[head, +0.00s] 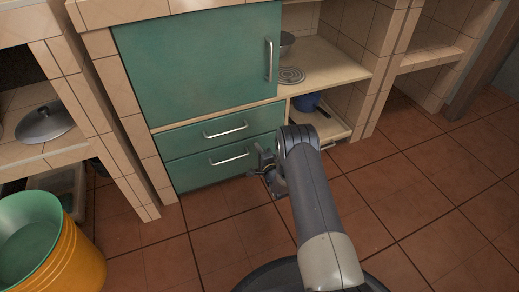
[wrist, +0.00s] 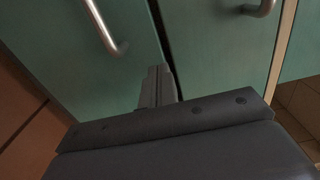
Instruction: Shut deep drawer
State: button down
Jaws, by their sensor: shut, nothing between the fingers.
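Two green drawers sit under a green cabinet door: an upper drawer (head: 222,131) and a lower drawer (head: 215,165), each with a metal bar handle. Neither is marked as the deep one. Both fronts look almost in line with the cabinet; a slight opening is hard to tell. My gripper (head: 265,165) is shut and empty at the right end of the lower drawer. In the wrist view my fingertips (wrist: 158,75) point at the lower drawer's front (wrist: 85,65), beside the dark gap to the upper drawer (wrist: 215,50). Whether they touch is unclear.
At right, a shallow pull-out tray (head: 329,126) holds a blue pot (head: 307,102) below a shelf with a coil trivet (head: 291,75). An orange bucket (head: 75,255) with a green inside stands at left. The tiled floor (head: 430,190) at right is clear.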

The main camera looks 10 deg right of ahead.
jog(key=p+v, duration=0.4)
jog(key=v, duration=0.6)
jog(key=shift+s, duration=0.4)
jog(key=shift+d, duration=0.1)
